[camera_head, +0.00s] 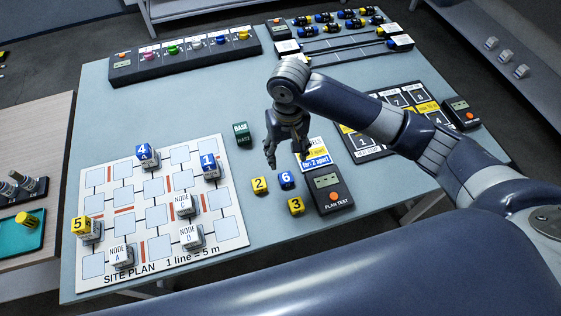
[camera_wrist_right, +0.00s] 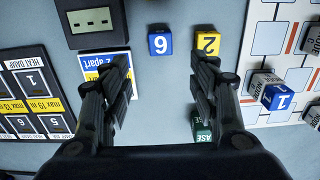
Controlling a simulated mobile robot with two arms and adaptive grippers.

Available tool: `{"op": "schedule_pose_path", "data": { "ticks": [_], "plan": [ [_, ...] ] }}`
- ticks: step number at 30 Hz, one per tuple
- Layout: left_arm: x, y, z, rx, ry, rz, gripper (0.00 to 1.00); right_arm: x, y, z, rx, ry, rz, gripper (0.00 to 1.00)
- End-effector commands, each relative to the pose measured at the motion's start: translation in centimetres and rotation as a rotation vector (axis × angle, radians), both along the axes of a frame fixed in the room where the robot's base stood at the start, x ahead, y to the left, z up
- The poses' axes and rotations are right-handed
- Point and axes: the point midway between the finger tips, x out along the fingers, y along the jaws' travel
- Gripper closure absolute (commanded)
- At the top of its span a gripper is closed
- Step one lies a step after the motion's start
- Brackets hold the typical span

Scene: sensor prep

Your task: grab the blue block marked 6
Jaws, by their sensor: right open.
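The blue block marked 6 (camera_head: 286,180) sits on the table between the yellow block marked 2 (camera_head: 259,185) and the plan test device (camera_head: 328,192). In the right wrist view the blue 6 block (camera_wrist_right: 160,41) lies ahead of the fingers, roughly centred between them. My right gripper (camera_head: 286,160) is open and empty, pointing down above the table just behind the block. In the wrist view its fingers (camera_wrist_right: 160,92) are spread apart with bare table between them. My left gripper is not in view.
A yellow block marked 3 (camera_head: 296,206) lies in front of the 6 block. The site plan board (camera_head: 135,190) with blocks lies to the left. A green base block (camera_head: 241,134) and an instruction card (camera_head: 312,152) are near the gripper.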

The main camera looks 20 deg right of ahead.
Motion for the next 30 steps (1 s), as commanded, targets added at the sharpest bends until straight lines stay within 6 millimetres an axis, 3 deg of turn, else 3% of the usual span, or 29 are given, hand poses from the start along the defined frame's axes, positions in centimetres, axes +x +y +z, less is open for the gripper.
{"op": "schedule_pose_path", "data": {
  "ticks": [5, 10, 17, 24, 30],
  "plan": [
    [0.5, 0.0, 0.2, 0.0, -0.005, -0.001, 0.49, -0.1, -0.1, -1.7, -0.004, 0.006, -0.003, 0.45],
    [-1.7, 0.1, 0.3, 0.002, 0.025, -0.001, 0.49, 0.0, -0.1, -4.4, -0.003, 0.004, -0.003, 0.45],
    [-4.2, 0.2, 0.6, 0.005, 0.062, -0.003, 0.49, 0.0, 0.0, -6.1, -0.003, 0.003, -0.002, 0.45],
    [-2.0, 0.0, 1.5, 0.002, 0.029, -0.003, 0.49, 0.1, 0.2, -9.6, -0.003, 0.003, -0.002, 0.45],
    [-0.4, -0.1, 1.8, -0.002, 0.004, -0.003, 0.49, 0.2, 0.2, -10.8, -0.002, -0.001, 0.0, 0.45]
  ]
}}
